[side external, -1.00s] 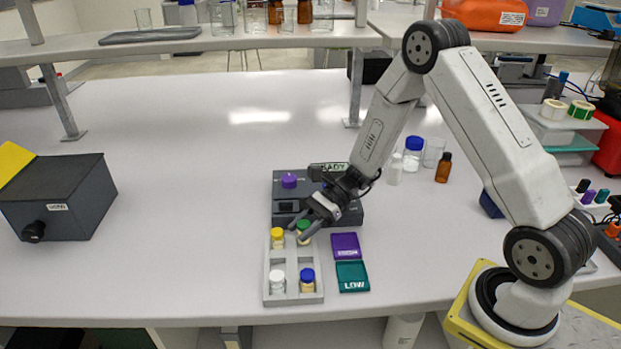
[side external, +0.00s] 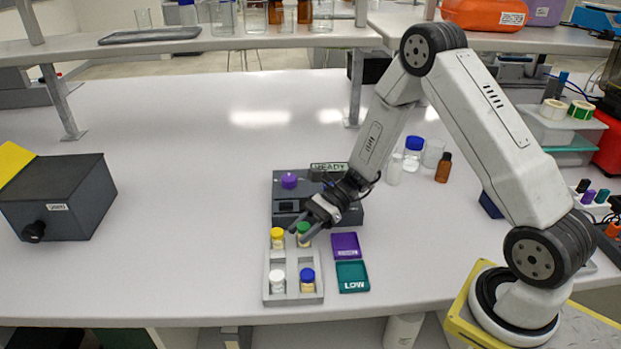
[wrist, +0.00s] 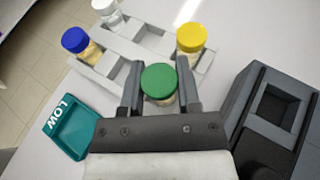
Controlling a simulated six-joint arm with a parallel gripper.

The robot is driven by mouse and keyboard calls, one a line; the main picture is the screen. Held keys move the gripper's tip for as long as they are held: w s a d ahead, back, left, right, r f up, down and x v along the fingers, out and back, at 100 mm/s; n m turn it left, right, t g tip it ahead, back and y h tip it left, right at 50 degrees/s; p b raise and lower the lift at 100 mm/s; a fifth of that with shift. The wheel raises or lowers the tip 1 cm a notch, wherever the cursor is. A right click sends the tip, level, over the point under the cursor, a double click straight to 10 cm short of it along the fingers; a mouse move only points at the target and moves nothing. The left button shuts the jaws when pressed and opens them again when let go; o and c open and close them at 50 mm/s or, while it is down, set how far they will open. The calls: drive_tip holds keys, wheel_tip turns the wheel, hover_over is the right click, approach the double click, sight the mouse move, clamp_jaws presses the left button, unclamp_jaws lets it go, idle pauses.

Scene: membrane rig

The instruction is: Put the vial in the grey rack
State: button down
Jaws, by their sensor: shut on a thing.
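The grey rack (side external: 292,262) stands near the table's front edge with several vials in it. A yellow-capped vial (side external: 277,237) is in its back left slot, a white-capped vial (side external: 277,281) at front left, and a blue-capped vial (side external: 307,279) at front right. The green-capped vial (side external: 303,231) is at the back right corner, between the fingers of my gripper (side external: 302,230). In the wrist view the gripper (wrist: 160,95) is shut on the green-capped vial (wrist: 159,82). Whether its base rests in the slot is hidden.
A dark device (side external: 290,197) with a purple knob and a READY sign stands right behind the rack. A purple tray (side external: 345,246) and a teal LOW tray (side external: 352,277) lie to its right. A dark box (side external: 60,195) is far left; the table between is clear.

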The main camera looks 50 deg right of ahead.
drive_tip(key=shift+f, duration=0.55)
idle(0.7)
idle(0.3)
drive_tip(key=shift+c, duration=0.6)
unclamp_jaws()
drive_tip(key=shift+r, duration=0.1)
drive_tip(key=shift+r, duration=2.9)
drive_tip(key=shift+s, duration=0.15)
